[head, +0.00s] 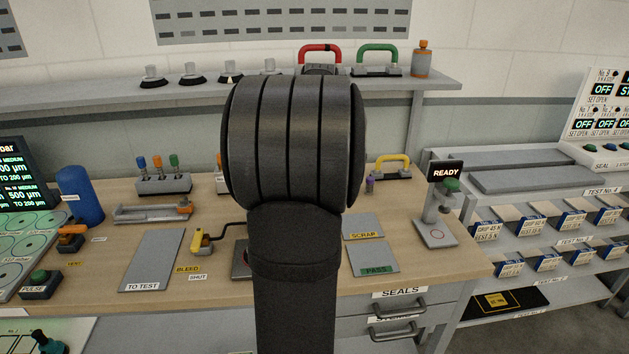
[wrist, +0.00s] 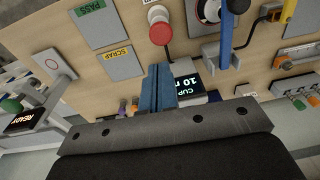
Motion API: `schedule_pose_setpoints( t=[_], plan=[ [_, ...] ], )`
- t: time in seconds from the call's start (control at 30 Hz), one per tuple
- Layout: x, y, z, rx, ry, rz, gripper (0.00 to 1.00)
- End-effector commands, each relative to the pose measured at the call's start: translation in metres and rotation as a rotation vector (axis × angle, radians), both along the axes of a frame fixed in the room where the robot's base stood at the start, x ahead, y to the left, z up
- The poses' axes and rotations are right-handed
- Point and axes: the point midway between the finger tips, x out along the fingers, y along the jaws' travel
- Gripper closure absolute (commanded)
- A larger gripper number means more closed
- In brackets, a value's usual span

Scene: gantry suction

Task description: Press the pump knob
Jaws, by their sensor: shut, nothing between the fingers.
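A red round knob (wrist: 160,30) on a pale base stands on the wooden bench in the wrist view. It looks like the pump knob, but I see no label on it. My gripper (wrist: 157,70) has its blue fingers together and empty. In the picture the fingertips are just below the red knob, apart from it; the height between them is unclear. In the head view my dark arm fills the middle and hides the knob and the fingers.
A blue upright handle (wrist: 227,35) and a display box (wrist: 188,82) stand close to the fingers. The SCRAP plate (head: 363,226) and PASS plate (head: 373,258) lie flat to the right of my arm. The READY stand (head: 437,232) is farther right. The TO TEST plate (head: 153,258) is left.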

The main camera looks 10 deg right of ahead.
Motion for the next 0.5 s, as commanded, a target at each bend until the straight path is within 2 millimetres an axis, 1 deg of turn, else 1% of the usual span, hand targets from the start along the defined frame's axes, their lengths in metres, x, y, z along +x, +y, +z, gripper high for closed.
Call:
schedule_pose_setpoints(
  t=[0.03, 0.3, 0.4, 0.5],
  plan=[
    [0.000, 0.001, -0.010, 0.001, 0.004, 0.000, 1.00],
    [0.004, 0.002, -0.068, 0.001, 0.004, 0.000, 1.00],
    [0.005, 0.003, -0.088, 0.001, 0.004, 0.000, 1.00],
    [0.006, 0.004, -0.103, 0.001, 0.002, 0.000, 1.00]
  ],
)
